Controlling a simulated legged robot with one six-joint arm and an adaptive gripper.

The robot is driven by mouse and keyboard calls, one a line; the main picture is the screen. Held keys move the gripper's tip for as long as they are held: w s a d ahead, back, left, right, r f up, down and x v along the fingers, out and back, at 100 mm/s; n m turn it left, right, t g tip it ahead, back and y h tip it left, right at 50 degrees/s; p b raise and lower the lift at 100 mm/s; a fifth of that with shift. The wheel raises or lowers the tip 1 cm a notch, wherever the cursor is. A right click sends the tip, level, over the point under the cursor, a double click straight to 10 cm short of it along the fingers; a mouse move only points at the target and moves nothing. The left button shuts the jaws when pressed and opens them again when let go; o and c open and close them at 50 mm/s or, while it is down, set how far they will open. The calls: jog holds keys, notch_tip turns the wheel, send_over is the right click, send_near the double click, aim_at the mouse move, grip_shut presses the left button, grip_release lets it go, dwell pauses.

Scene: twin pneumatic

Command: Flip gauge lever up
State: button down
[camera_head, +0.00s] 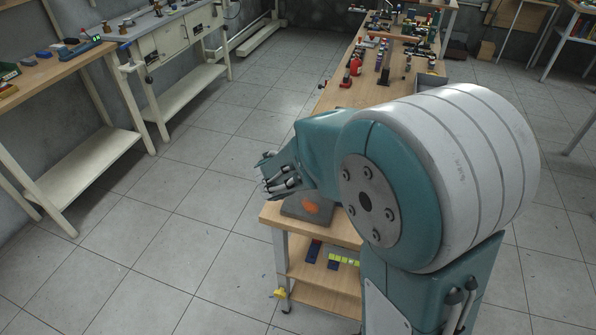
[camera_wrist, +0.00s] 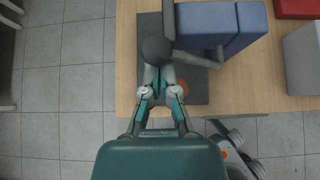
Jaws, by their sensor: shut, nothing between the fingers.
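In the wrist view my gripper (camera_wrist: 159,76) is shut and empty, with its fingertips close together. A dark round knob (camera_wrist: 156,49) lies right at the fingertips and covers part of them; I cannot tell if they touch it. A grey arm, seemingly the lever (camera_wrist: 202,57), runs from beside the knob to the right under a blue block-like body (camera_wrist: 222,28). This assembly is over a dark grey base plate (camera_wrist: 150,22) with an orange patch (camera_wrist: 211,89). In the head view my gripper (camera_head: 266,170) is above the near left table corner, and the grey plate (camera_head: 292,208) shows below it.
The wooden table (camera_head: 268,214) has its front edge just below the plate. A red block (camera_wrist: 298,8) and a light grey block (camera_wrist: 303,55) stand to the right in the wrist view. Tools line the table's far part. The floor (camera_head: 200,240) to the left is clear.

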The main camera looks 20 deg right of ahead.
jog(key=shift+s+d+r, duration=0.15)
jog(key=shift+d+r, duration=0.05)
jog(key=shift+r, duration=0.2)
dwell(0.5)
